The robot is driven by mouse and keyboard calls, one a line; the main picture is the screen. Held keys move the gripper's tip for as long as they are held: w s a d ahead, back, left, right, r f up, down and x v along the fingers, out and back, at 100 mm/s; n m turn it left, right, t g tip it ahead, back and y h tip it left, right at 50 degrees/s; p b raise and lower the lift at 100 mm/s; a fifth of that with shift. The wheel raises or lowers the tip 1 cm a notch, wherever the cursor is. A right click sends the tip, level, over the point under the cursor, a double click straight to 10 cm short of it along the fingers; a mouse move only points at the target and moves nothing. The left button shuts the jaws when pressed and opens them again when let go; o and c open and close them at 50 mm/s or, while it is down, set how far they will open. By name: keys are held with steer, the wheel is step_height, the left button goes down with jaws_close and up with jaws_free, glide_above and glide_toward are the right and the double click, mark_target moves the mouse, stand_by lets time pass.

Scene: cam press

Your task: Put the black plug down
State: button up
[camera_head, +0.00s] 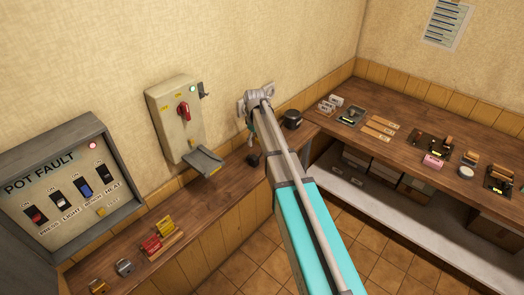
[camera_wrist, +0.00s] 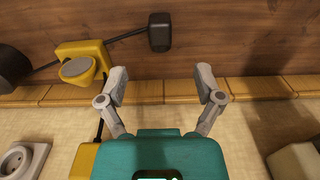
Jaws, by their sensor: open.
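The black plug (camera_wrist: 160,32) lies on the brown wooden counter (camera_wrist: 225,35) in the wrist view, with a black cable running left from it to a yellow device (camera_wrist: 82,56). In the head view the plug (camera_head: 253,160) shows as a small dark block on the counter, left of my arm. My gripper (camera_wrist: 161,82) is open with nothing between its fingers; the plug is beyond the fingertips, apart from them. In the head view my gripper (camera_head: 256,103) is at the wall above the counter, its fingers mostly hidden by my arm.
A beige box with a red lever (camera_head: 183,111) is on the wall, a grey flap (camera_head: 205,163) below it. A black pot (camera_head: 292,119) stands right of my arm. A POT FAULT switch panel (camera_head: 70,190) is at left. A wall socket (camera_wrist: 18,160) is at the wrist view's lower left.

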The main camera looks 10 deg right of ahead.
steer(key=s+m, duration=0.7)
steer(key=s, duration=2.1)
step_height(320, 180, down, 3)
steer(key=b, duration=0.3)
steer(key=shift+r, duration=0.1)
